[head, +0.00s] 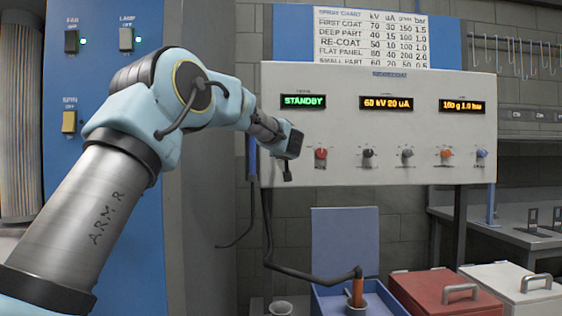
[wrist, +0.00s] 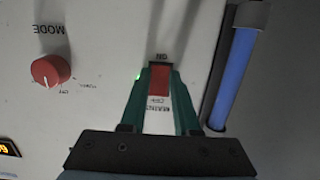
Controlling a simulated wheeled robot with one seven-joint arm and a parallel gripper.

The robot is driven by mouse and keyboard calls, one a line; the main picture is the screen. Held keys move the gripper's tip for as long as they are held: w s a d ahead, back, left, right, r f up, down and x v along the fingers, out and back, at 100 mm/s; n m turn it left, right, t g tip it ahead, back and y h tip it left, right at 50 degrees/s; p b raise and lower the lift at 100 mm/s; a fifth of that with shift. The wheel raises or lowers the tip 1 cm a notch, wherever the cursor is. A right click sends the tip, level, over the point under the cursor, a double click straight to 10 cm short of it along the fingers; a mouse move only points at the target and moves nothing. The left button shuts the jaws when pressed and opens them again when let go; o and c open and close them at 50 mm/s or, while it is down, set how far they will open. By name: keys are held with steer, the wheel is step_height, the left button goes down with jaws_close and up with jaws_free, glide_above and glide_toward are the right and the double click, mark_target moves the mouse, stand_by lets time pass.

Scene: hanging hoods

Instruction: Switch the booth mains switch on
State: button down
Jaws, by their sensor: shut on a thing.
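The booth mains switch (wrist: 158,84) is a red rocker on the light control panel (head: 385,85). In the wrist view it sits between the two teal fingers of my gripper (wrist: 160,74), with upside-down ON and OFF lettering at its ends. My gripper is shut on it. A small green light glows just left of the switch. In the head view my gripper (head: 292,145) is at the panel's left edge and hides the switch. The panel's left display (head: 303,102) reads STANDBY in green.
A red MODE knob (wrist: 50,70) is beside the switch, with more knobs (head: 407,155) along the panel. A blue cylinder (wrist: 236,75) stands close on the other side. Blue tray (head: 345,298) and red box (head: 432,294) are below.

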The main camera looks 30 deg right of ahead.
steer(key=shift+r, duration=0.1)
steer(key=c, duration=0.6)
jaws_free()
steer(key=shift+c, duration=0.2)
steer(key=b+v, duration=0.1)
steer(key=v, duration=0.9)
steer(key=shift+s+b, duration=0.3)
steer(key=shift+s, duration=0.1)
steer(key=shift+a, duration=0.15)
